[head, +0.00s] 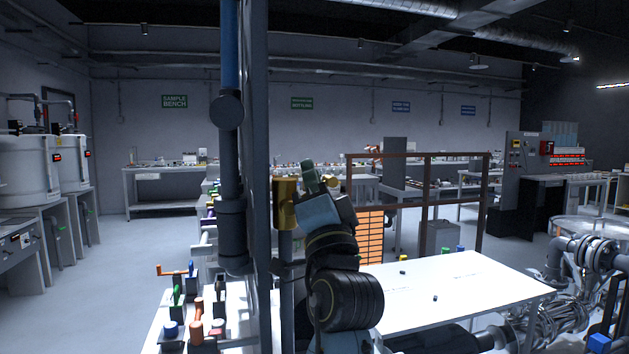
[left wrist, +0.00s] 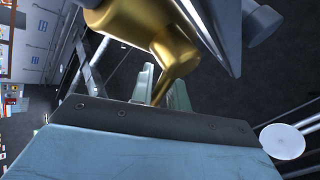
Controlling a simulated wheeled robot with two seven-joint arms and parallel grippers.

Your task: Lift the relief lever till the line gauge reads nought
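A brass valve body (head: 285,203) sits on a grey upright pipe in the middle of the head view. In the left wrist view the brass body (left wrist: 125,22) has a bent brass lever (left wrist: 178,72) pointing down toward my fingers. My left gripper (head: 318,180) is beside the brass body, on its right. In the left wrist view its pale green fingers (left wrist: 160,86) lie on either side of the lever's end. I cannot tell whether they grip it. The line gauge cannot be made out. My right gripper is not in view.
A thick dark pipe (head: 232,220) and a grey post (head: 261,150) stand just left of the valve. A white table (head: 470,290) lies to the right, with a brown frame (head: 424,200) behind it. Flanged pipework (head: 590,252) is at the far right. Open floor shows at the left.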

